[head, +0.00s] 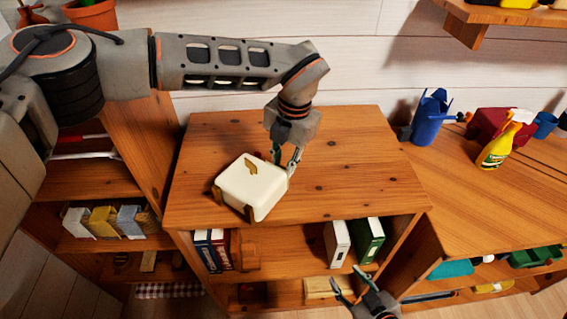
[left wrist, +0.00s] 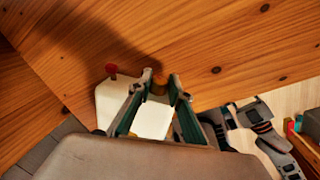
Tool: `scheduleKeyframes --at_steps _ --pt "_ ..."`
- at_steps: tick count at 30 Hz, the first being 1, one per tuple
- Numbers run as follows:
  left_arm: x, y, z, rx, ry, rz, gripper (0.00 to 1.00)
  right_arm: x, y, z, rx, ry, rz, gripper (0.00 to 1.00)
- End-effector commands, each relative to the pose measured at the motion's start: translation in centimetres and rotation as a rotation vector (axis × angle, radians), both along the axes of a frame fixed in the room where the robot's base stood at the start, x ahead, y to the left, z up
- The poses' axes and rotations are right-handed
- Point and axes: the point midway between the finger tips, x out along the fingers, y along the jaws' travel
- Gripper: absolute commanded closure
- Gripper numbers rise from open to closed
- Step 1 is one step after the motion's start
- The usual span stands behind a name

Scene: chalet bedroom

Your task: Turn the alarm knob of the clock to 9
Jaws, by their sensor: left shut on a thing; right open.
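The clock (head: 254,187) is a cream, rounded box with brown feet and a brown piece on its upper side. It lies on the wooden cabinet top; its dial is not visible. My left gripper (head: 286,163) reaches down to the clock's far side. In the left wrist view, the clock (left wrist: 110,101) shows a red knob (left wrist: 111,70) and an orange-brown knob (left wrist: 158,83). The left gripper's fingertips (left wrist: 161,80) are shut around the orange-brown knob; the red knob is outside them. My right gripper (head: 355,287) is open and empty, low in front of the cabinet shelves.
The cabinet top (head: 350,160) is clear to the right of the clock. Books (head: 337,241) stand on the shelf below. A wall shelf (head: 500,18) hangs at upper right.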

Motion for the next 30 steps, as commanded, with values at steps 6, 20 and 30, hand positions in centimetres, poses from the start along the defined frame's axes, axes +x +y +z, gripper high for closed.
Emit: scheduleKeyframes --at_steps 6,20,30 --pt "0.3 0.3 -0.1 -0.099 0.077 0.006 1.0 0.0 0.0 -0.7 0.001 0.0 -0.001 0.56" --pt "0.7 0.8 -0.2 -0.355 0.282 0.005 1.0 0.0 0.0 -1.7 0.002 -0.001 0.0 0.56" --pt "0.7 0.9 -0.2 -0.445 0.355 0.003 1.0 -0.1 0.0 -2.3 0.002 0.002 0.0 0.56"
